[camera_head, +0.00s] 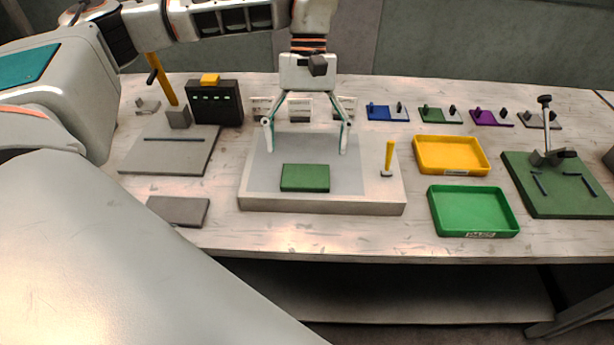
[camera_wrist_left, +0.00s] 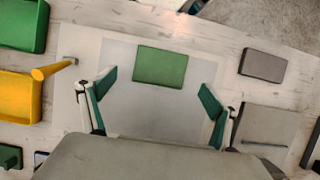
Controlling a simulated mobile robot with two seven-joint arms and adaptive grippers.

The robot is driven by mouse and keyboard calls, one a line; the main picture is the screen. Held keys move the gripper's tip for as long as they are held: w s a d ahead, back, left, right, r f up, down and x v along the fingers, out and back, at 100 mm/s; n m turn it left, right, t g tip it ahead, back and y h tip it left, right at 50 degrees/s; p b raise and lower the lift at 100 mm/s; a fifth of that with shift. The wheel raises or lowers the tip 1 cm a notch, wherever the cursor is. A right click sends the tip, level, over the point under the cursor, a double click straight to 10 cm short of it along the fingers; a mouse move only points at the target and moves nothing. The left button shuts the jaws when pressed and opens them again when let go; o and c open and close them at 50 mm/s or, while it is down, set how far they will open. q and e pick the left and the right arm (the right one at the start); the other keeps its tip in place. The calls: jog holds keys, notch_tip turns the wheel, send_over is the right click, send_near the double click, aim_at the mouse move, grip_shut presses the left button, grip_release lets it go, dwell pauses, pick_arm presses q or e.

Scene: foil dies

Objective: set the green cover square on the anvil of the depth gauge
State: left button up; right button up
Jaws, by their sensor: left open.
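The green cover (camera_head: 305,178) is a flat green rectangle lying on the front part of a pale slab (camera_head: 322,203), near the middle of the table. My left gripper (camera_head: 307,137) is open and empty above the slab, behind the cover in the head view. In the left wrist view the cover (camera_wrist_left: 161,65) lies ahead of and between the spread fingers (camera_wrist_left: 158,86), apart from both. A black display box (camera_head: 214,103) with green lights, beside a yellow post and grey plate (camera_head: 165,158), looks like the depth gauge. I cannot tell which part is its anvil. My right gripper is not in view.
A yellow-handled tool (camera_head: 389,157) stands on the slab's right side. Yellow (camera_head: 487,160) and green (camera_head: 513,217) trays lie to the right, then a green board with a lever (camera_head: 547,135). A small grey plate (camera_head: 178,211) lies front left. Several small coloured fixtures line the back.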

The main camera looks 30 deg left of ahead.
aim_at(306, 175)
pick_arm(q)
jog(key=shift+x, duration=2.3)
jog(key=c, duration=1.3)
jog(key=shift+r, duration=0.1)
